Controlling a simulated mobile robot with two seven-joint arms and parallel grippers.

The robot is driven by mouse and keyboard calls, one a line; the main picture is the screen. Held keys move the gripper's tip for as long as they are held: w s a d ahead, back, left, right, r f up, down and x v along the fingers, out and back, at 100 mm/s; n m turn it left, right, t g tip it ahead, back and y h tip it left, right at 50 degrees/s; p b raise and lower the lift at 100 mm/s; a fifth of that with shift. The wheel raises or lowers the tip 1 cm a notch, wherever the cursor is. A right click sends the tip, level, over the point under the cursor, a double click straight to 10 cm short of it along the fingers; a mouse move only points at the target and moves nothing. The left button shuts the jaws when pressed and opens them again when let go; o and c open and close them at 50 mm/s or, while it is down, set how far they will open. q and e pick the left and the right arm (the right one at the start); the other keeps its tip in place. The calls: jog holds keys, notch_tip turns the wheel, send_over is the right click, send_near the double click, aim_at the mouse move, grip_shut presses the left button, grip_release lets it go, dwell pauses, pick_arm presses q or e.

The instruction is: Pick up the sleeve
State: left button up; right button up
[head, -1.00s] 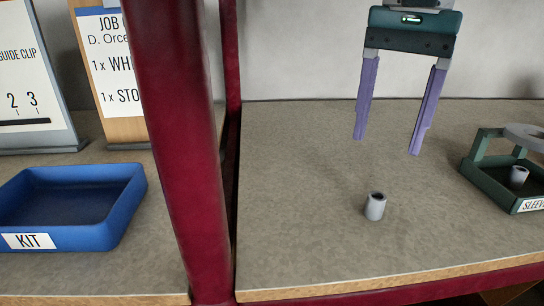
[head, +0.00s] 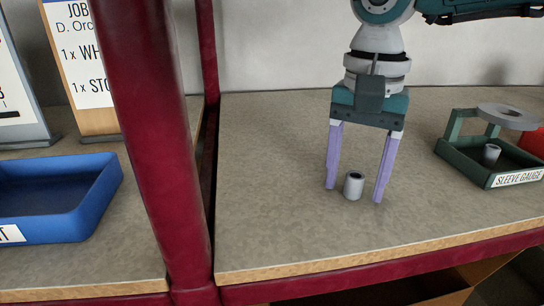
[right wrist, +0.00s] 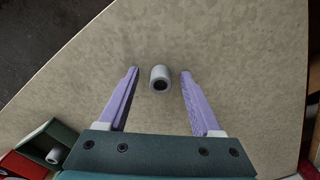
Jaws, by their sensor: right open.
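The sleeve (head: 353,186), a short grey hollow cylinder, stands upright on the right-hand worktop. In the right wrist view the sleeve (right wrist: 160,78) sits between and slightly beyond the two fingertips, with gaps on both sides. My right gripper (head: 354,194) is open and low over the worktop, with a purple finger on each side of the sleeve. The right wrist view shows the same open gripper (right wrist: 158,72). A second grey sleeve (head: 491,153) stands in the green tray labelled SLEEVE GAUGE (head: 518,178). My left gripper is not in view.
A blue tray (head: 88,208) lies on the left-hand worktop. A dark red post (head: 160,150) stands between the two worktops. The worktop around the sleeve is clear.

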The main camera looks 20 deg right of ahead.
jog(key=shift+c, duration=0.4)
grip_shut()
